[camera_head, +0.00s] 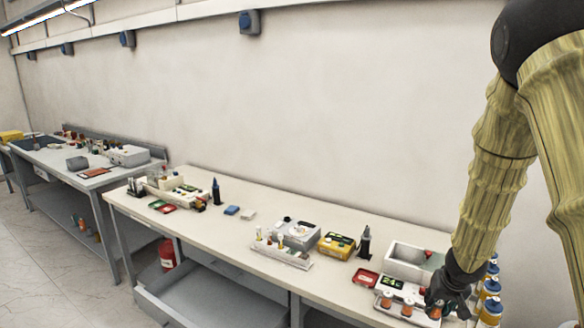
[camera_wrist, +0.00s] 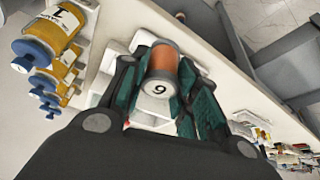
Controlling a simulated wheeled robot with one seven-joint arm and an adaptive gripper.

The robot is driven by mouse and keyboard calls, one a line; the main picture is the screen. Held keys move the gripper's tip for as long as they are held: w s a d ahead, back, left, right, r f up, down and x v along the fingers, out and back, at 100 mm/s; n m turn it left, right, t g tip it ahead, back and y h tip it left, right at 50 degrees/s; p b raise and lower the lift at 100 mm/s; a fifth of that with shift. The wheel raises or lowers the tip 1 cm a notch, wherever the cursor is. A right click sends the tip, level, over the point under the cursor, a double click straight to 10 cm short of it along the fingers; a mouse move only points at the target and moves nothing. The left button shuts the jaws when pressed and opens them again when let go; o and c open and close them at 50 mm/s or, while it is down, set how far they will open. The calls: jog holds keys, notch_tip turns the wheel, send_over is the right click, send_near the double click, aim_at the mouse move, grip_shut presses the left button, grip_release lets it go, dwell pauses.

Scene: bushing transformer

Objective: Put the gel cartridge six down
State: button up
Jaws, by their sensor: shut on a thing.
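My gripper (camera_wrist: 165,88) is shut on the gel cartridge (camera_wrist: 162,66) in the wrist view. The cartridge is an orange-brown cylinder with a pale end bearing a single digit, a six or a nine by orientation. Pale rack parts show around and behind it; I cannot tell whether it touches them. In the head view my dark gripper (camera_head: 446,298) is low over the right end of the bench. A white rack (camera_head: 397,312) with orange cartridges (camera_head: 386,300) stands just left of it. The held cartridge is mostly hidden there by the gripper.
Yellow bottles with blue caps (camera_head: 490,290) stand close on the right. A white bin (camera_head: 405,262) is behind the rack, and a red tray (camera_head: 365,278) lies left. Another rack (camera_head: 282,254) stands farther left. The bench's front edge is close to the cartridge rack.

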jog(key=s+a+f+n+y+b, duration=0.1)
jog(key=a+f+b, duration=0.3)
jog(key=a+f, duration=0.5)
jog(key=s+a+f+n+b, duration=0.25)
jog(key=a+f, duration=0.25)
jog(key=a, duration=0.7)
jog(key=s+f, duration=0.5)
jog(key=f, duration=0.2)
jog(key=shift+f+m+b, duration=0.35)
jog(key=shift+s, duration=0.1)
